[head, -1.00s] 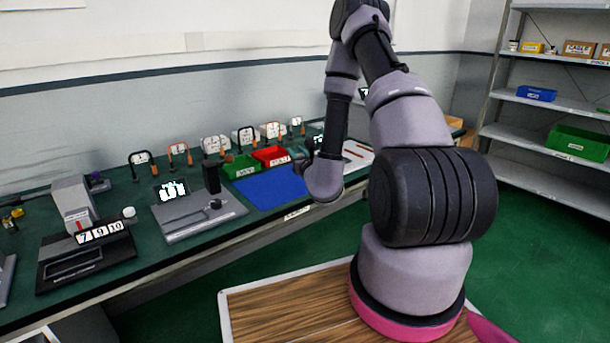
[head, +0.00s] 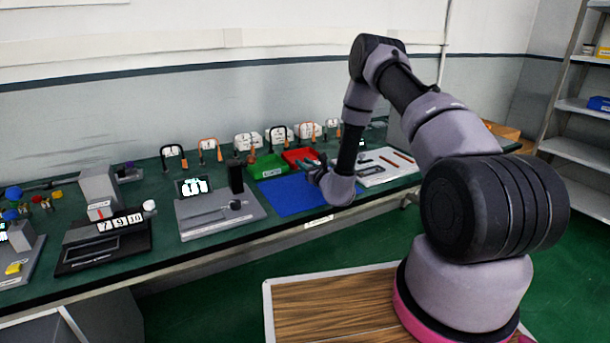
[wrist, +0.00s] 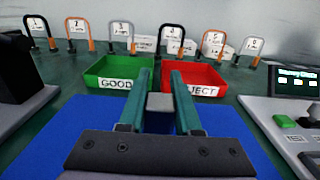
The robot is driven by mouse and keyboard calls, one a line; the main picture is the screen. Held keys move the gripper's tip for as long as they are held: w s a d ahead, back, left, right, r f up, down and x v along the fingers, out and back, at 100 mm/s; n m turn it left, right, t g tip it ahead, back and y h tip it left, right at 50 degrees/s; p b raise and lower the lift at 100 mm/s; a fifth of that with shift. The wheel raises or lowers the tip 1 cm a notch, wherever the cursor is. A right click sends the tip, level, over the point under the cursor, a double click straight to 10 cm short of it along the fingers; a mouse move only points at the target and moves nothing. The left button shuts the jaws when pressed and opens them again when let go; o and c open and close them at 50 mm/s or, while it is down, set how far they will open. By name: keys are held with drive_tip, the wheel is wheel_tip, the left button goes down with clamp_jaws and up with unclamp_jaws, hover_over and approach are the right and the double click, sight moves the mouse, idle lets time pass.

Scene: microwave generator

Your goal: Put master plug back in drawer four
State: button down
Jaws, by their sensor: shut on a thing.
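My gripper (wrist: 160,82) is above the blue mat (wrist: 70,140) on the green bench. In the wrist view its two green fingers are shut on a small grey block-like piece (wrist: 160,102), which I take to be the master plug. In the head view my gripper (head: 314,167) is small and dark over the blue mat (head: 290,200), near the red bin, and the held piece cannot be made out. No drawer marked four can be made out; a small white label (head: 319,221) shows on the bench front edge, too small to read.
A green GOOD bin (wrist: 112,70) and a red REJECT bin (wrist: 203,77) stand beyond the fingers, with several numbered snap gauges (wrist: 122,38) behind. A grey instrument stand (head: 220,210) is left of the mat; a white panel (head: 382,165) is right. Shelves stand far right.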

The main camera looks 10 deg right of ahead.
drive_tip(key=shift+f, duration=1.95)
drive_tip(key=c, duration=0.6)
unclamp_jaws()
drive_tip(key=shift+f, duration=0.15)
